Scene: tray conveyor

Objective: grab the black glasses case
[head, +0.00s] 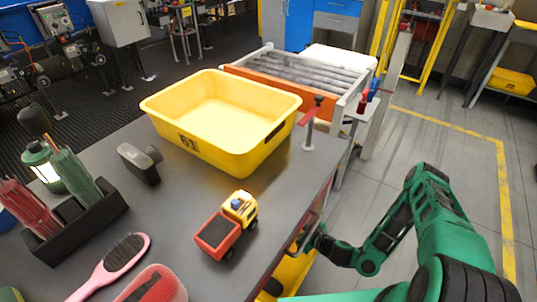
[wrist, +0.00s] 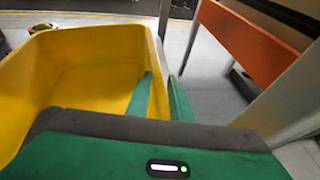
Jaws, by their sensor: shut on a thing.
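I cannot clearly make out a black glasses case. A dark grey, rounded object (head: 141,163) on the table, left of the upper yellow bin, could be it, but I cannot tell. My gripper shows in the wrist view (wrist: 160,97) with its two green fingers on either side of a yellow bin's wall (wrist: 158,70). One finger is inside the bin and one outside, and they are shut on the wall. In the head view my arm reaches down at the table's right edge, where part of a low yellow bin (head: 292,272) shows; the fingertips are hidden there.
A large yellow bin (head: 222,160) stands at the table's back, before a roller conveyor (head: 300,72). A toy truck (head: 228,226), a pink brush (head: 112,265) and a black holder (head: 76,222) are on the table. An orange panel (wrist: 250,40) is right of my gripper.

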